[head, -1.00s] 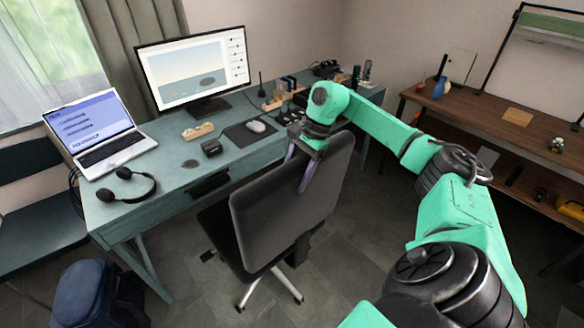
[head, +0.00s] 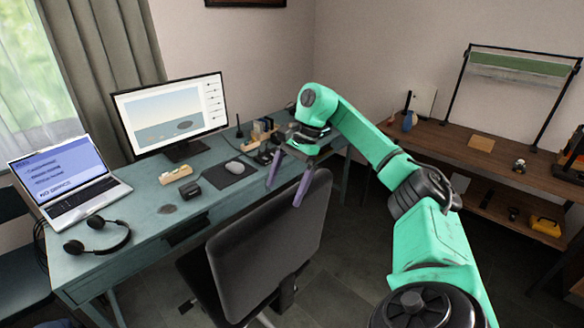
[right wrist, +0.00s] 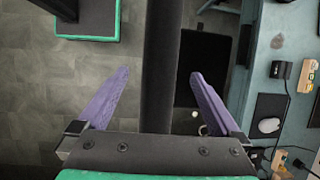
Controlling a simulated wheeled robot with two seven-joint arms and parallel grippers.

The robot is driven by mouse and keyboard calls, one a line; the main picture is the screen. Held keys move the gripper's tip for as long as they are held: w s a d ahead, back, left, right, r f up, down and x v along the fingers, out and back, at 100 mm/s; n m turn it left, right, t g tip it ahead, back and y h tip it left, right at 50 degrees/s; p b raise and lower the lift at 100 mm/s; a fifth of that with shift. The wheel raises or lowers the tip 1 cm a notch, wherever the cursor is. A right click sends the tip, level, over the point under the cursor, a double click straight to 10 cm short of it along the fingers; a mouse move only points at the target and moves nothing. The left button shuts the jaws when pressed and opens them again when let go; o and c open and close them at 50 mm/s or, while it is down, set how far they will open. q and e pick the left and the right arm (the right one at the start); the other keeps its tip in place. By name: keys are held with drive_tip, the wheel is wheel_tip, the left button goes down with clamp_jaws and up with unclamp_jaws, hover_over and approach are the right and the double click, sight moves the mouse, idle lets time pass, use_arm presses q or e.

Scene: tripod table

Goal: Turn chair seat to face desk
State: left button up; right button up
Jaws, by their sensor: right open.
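The office chair's dark backrest (head: 270,245) has its broad back toward me. Its seat (head: 192,275) shows partly beyond it, on the desk side. The teal desk (head: 145,235) stands beyond the chair. My right gripper (head: 284,194) is open at the backrest's top edge, its purple fingers pointing down. In the right wrist view, the backrest's edge (right wrist: 160,60) runs between the open fingers (right wrist: 160,75), with a gap on both sides. The seat (right wrist: 195,65) lies on the desk (right wrist: 265,85) side there. The chair's base is mostly hidden. My left gripper is out of view.
A laptop (head: 68,182), monitor (head: 170,115), headphones (head: 97,235) and mouse (head: 235,167) are on the desk. A wooden workbench (head: 470,160) stands at the right against the wall. Dark floor lies open between the chair and the workbench.

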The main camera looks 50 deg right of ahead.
drive_tip(key=p+v, duration=0.1)
drive_tip(key=v, duration=0.4)
drive_tip(key=shift+d+r, duration=0.1)
drive_tip(key=shift+r, duration=0.35)
drive_tip(key=shift+d, duration=0.1)
